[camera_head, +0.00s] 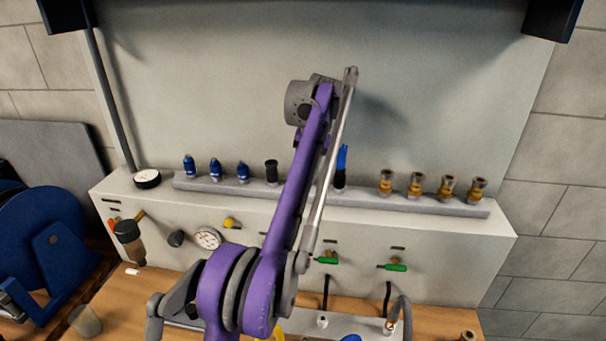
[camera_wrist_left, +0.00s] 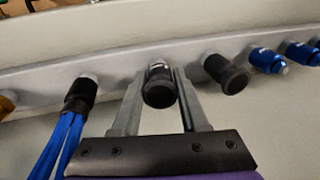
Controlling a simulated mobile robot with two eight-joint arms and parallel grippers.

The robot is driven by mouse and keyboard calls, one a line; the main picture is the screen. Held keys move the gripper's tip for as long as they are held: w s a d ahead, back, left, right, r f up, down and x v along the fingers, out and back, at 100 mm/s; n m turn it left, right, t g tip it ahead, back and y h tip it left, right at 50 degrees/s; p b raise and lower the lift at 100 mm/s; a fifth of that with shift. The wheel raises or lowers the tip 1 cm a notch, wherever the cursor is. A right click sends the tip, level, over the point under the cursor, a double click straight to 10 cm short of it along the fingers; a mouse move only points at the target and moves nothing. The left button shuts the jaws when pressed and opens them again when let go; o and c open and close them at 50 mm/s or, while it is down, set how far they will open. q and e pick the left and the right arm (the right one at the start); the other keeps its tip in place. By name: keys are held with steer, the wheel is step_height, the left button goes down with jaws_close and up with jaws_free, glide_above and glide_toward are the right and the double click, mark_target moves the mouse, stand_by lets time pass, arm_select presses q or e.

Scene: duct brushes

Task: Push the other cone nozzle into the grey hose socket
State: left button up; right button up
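In the left wrist view, a dark nozzle (camera_wrist_left: 160,90) with a pale top sits at the rail, between the two fingers of my left gripper (camera_wrist_left: 160,75). The fingers stand apart, one on each side; I cannot tell whether they touch it. A second dark nozzle (camera_wrist_left: 228,74) is beside it. In the head view that second nozzle (camera_head: 271,171) stands on the rail, while my purple left arm hides the gripper and the nozzle between its fingers. A grey hose (camera_head: 407,314) shows at the lower right by a fitting (camera_head: 390,326). I cannot make out its socket clearly.
The grey rail (camera_head: 345,200) also holds blue fittings (camera_head: 215,169), a blue-bristled brush (camera_head: 342,165) and several brass fittings (camera_head: 447,187). In the wrist view the blue bristles (camera_wrist_left: 66,143) hang close to the left finger. Green-handled valves (camera_head: 394,267) are on the panel below.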

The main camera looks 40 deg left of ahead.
arm_select(q)
jaws_close()
steer(key=shift+r, duration=0.15)
steer(key=shift+p+v, duration=0.4)
steer(key=shift+v, duration=1)
steer(key=shift+w+d+r, duration=0.1)
steer(key=shift+w+r, duration=0.05)
steer(key=shift+r, duration=0.5)
steer(key=shift+d+r, duration=0.2)
steer(key=shift+r, duration=0.5)
steer(key=shift+d, duration=0.1)
